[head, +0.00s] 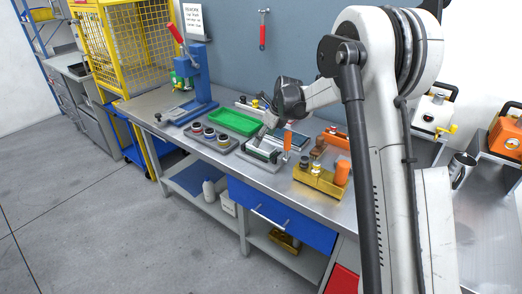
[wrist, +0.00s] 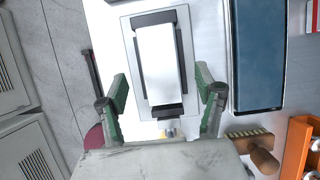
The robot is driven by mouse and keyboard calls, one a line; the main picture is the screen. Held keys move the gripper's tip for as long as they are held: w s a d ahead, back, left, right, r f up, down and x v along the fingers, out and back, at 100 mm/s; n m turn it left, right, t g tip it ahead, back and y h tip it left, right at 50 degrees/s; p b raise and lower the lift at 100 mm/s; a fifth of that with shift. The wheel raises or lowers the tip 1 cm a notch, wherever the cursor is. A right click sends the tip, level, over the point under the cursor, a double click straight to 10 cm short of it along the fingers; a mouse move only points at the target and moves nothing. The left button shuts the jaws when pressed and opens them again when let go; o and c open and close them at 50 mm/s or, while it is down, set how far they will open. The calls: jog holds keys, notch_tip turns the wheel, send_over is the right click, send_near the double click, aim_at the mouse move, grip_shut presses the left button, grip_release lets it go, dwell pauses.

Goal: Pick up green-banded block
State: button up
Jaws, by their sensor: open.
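A white-topped block (wrist: 161,62) sits in a black-ended holder on a grey plate (wrist: 131,50) in the wrist view. No green band shows on its top face, and its sides are hidden from above. My gripper (wrist: 161,88) is open, with one green-padded finger on each side of the block's near half. Nothing is held, and I cannot tell how high the fingers are above the plate. In the head view my gripper (head: 271,120) hangs over the bench, above the grey plate (head: 257,162) with its holder. The block is hard to make out there.
A green tray (head: 234,122) and a blue press (head: 196,80) stand to the left. A yellow fixture (head: 318,182) with an orange cylinder is to the right. A dark blue panel (wrist: 258,50) and a wooden-handled brush (wrist: 262,158) lie right of the plate.

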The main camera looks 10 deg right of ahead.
aim_at(261, 145)
jog(key=x, duration=0.5)
jog(key=shift+d+f, duration=0.1)
jog(key=shift+f, duration=0.05)
jog(key=shift+s, duration=0.1)
grip_shut()
